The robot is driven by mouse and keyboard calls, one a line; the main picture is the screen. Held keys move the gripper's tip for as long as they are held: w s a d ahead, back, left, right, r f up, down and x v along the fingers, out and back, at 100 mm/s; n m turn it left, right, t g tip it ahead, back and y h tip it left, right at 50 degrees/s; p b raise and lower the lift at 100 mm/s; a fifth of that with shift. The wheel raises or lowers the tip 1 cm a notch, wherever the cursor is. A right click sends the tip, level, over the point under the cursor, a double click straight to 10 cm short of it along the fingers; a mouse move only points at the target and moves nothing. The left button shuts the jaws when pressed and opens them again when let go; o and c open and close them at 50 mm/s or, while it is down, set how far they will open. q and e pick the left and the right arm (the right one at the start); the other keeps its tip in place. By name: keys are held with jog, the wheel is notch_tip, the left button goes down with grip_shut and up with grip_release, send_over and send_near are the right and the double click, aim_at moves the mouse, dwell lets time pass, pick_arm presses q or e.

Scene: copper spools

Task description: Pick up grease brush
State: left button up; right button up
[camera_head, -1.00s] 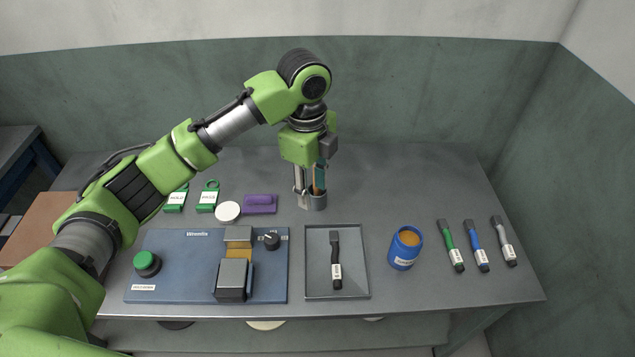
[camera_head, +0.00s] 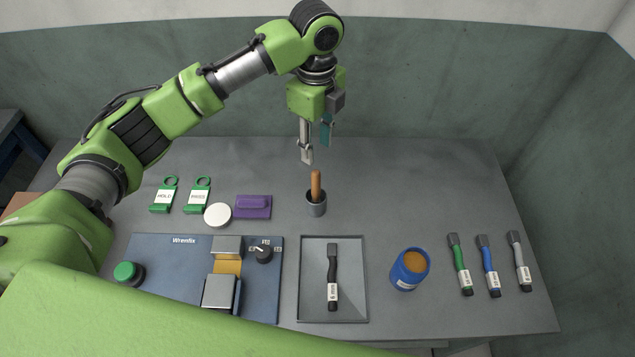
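A dark brush (camera_head: 332,280) with a small white label lies lengthwise in a shallow grey tray (camera_head: 361,290). Three more brushes lie side by side at the right: green (camera_head: 460,266), blue (camera_head: 488,266) and grey (camera_head: 519,262). Their labels are too small to read, so I cannot tell which is the grease brush. A tool with a wooden handle (camera_head: 316,185) stands in a small grey cup (camera_head: 316,208); its lower end is hidden. My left gripper (camera_head: 317,150) is open and empty above and behind the cup, clear of the handle. My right gripper is out of view.
A blue jar with orange-brown content (camera_head: 406,280) stands between tray and brushes. At the left are a blue fixture board (camera_head: 165,265), a white disc (camera_head: 218,215), a purple block (camera_head: 252,207) and two green tags (camera_head: 163,196). The table's back right is clear.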

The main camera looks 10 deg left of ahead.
aim_at(316, 172)
pick_arm(q)
notch_tip(316, 172, down, 6)
jog(key=shift+s+r+p, duration=0.15)
jog(key=shift+r+p, duration=0.1)
jog(key=shift+p, duration=0.1)
jog(key=shift+f, duration=0.25)
jog(key=f, duration=0.1)
jog(key=f+p, duration=0.1)
jog(key=f, duration=0.2)
jog(key=shift+s+p, duration=0.3)
jog(key=shift+p, duration=0.1)
jog(key=shift+f, duration=0.55)
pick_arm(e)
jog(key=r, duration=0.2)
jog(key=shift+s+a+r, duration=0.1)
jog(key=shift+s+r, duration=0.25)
pick_arm(q)
grip_shut()
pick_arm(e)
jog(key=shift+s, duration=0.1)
